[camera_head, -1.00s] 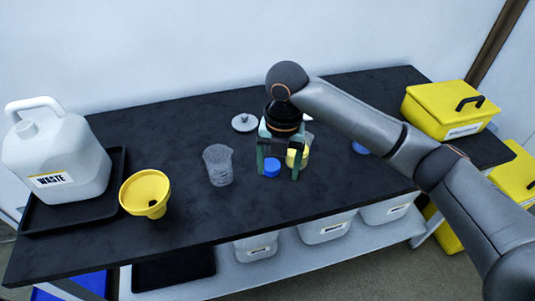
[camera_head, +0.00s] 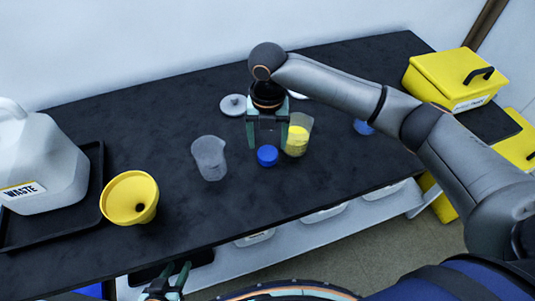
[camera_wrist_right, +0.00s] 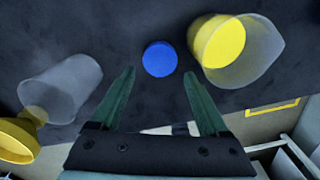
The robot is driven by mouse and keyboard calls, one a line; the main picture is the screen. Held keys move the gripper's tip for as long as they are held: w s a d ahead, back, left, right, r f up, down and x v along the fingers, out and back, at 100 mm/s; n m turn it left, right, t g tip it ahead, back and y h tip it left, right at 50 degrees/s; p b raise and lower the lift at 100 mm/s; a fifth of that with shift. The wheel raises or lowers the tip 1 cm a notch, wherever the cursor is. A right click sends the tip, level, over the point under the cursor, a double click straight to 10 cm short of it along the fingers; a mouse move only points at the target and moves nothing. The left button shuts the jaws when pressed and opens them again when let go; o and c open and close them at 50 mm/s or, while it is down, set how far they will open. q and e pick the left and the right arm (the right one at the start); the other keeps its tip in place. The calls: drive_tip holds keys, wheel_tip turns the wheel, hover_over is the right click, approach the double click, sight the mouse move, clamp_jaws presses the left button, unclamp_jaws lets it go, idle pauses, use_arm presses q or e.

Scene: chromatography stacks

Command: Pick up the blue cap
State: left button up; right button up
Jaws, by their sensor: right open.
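The blue cap (camera_head: 267,156) lies on the black bench, just left of a clear beaker with yellow contents (camera_head: 298,138). My right gripper (camera_head: 267,147) points down at the cap, open and empty, with one finger to each side of it in the head view. In the right wrist view the cap (camera_wrist_right: 160,59) shows in the gap of the open right gripper (camera_wrist_right: 159,72), slightly beyond the fingertips and touching neither. My left gripper (camera_head: 176,268) shows at the bottom edge of the head view, its fingers apart and empty, away from the cap.
An empty clear beaker (camera_head: 209,158) stands left of the cap and a yellow funnel (camera_head: 130,198) further left. A white waste jug (camera_head: 40,160) sits on a black tray. A grey lid (camera_head: 234,105) lies behind.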

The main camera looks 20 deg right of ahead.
sight(268, 153)
drive_tip(key=f, duration=0.5)
drive_tip(key=shift+w+f+b, duration=0.1)
drive_tip(key=shift+w+b, duration=0.1)
drive_tip(key=shift+b, duration=0.1)
drive_tip(key=c, duration=1.1)
drive_tip(key=shift+o, duration=0.2)
